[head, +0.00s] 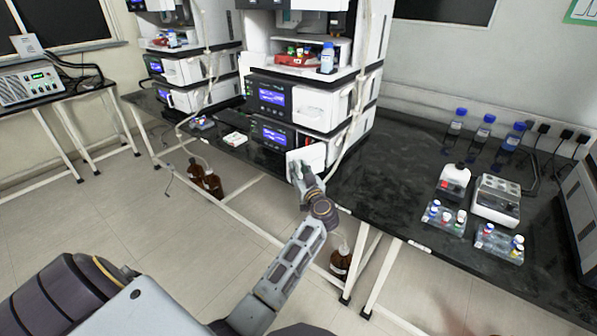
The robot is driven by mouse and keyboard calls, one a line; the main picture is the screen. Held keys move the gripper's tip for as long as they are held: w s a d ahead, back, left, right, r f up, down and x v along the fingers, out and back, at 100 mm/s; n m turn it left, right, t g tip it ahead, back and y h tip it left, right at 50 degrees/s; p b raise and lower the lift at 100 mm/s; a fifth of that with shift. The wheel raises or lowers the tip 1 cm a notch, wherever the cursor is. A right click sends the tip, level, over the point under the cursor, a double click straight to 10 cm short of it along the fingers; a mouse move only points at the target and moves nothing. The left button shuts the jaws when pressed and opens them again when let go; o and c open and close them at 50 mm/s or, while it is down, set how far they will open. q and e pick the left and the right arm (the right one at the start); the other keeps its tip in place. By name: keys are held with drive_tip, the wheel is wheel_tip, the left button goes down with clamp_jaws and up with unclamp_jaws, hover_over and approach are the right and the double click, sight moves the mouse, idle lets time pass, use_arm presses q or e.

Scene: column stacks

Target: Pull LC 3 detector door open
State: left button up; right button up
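The nearer column stack (352,104) stands at the back edge of the black bench. Its lowest module (272,134) has a blue display. A white door panel (316,154) stands out from the right part of this module's front, apparently swung open, with a dark gap and a bit of red behind it. No label reading LC 3 is legible. My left gripper (295,170) is at the lower left edge of this panel, close to or touching it. Its fingers are small and partly overlap the panel, so their opening is unclear. My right gripper is not in view.
A second stack (185,70) stands to the left. Blue-capped bottles (483,132), vial racks (499,244) and a white device (496,202) are on the right bench. Brown bottles (340,262) stand below. The bench (385,180) right of the stack is clear.

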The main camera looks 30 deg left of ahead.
use_arm(q)
drive_tip(key=shift+c, duration=0.2)
clamp_jaws()
idle(0.4)
